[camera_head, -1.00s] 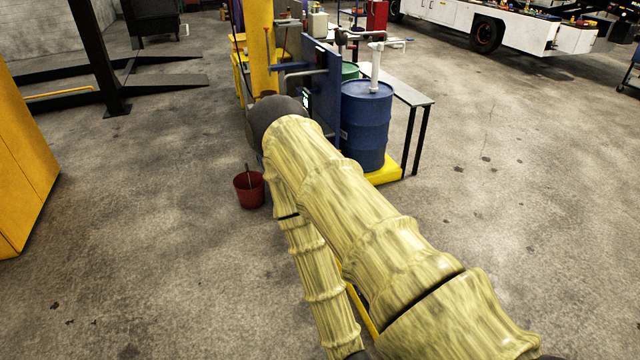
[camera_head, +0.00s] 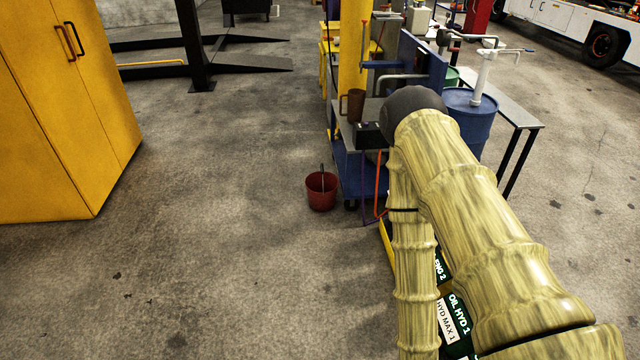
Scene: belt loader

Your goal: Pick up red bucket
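The red bucket (camera_head: 321,194) stands upright on the concrete floor near the middle of the head view, left of the blue cart. A thin, dark, stick-like part rises from its opening; I cannot tell whether it is a handle or something inside. My arm, in a yellowish ribbed cover, reaches up from the lower right and ends in a dark rounded part to the right of and above the bucket in the picture. No gripper fingers show, so I cannot see whether they hold anything.
A blue cart (camera_head: 352,178) stands just right of the bucket, by a yellow post (camera_head: 354,45). A blue drum (camera_head: 470,122) and a table (camera_head: 512,108) are further right. A yellow cabinet (camera_head: 60,120) stands at left. The floor between cabinet and bucket is clear.

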